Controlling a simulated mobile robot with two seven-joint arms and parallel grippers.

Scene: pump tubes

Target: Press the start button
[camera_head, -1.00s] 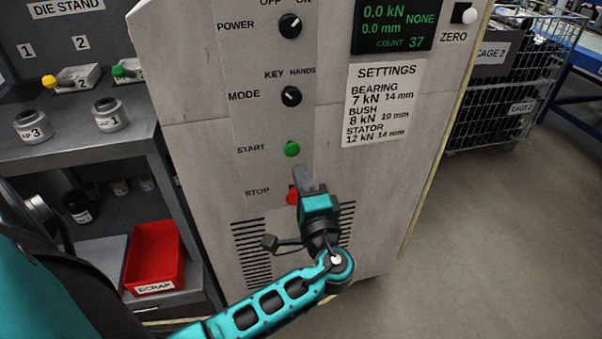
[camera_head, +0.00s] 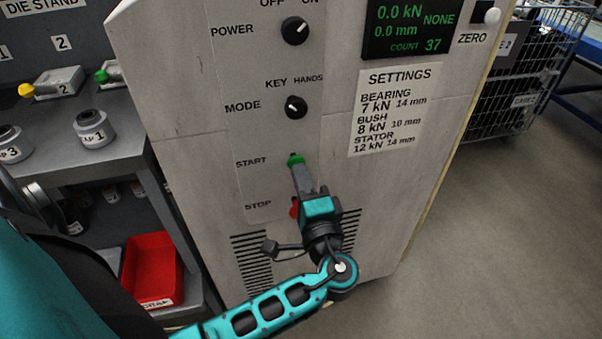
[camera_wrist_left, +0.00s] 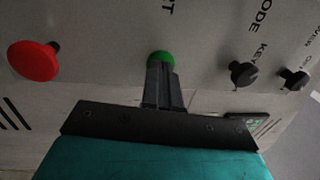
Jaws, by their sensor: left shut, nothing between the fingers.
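The green start button (camera_head: 295,159) is on the grey machine front, beside the printed word START. It also shows in the left wrist view (camera_wrist_left: 161,59), partly covered by the fingertips. My left gripper (camera_head: 298,170) is shut and empty, and its tips overlap the lower part of the button in both views. I cannot tell for sure whether they touch it. The red stop button (camera_head: 294,208) is just below, partly hidden by my gripper in the head view. It is clear at the left of the left wrist view (camera_wrist_left: 33,61). My right gripper is not in view.
Above are the mode knob (camera_head: 296,107), the power knob (camera_head: 295,31) and a display (camera_head: 411,28) with COUNT 37. A settings label (camera_head: 394,108) is to the right. A red scrap bin (camera_head: 151,268) and a die stand (camera_head: 100,150) are at the left. Open floor lies right.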

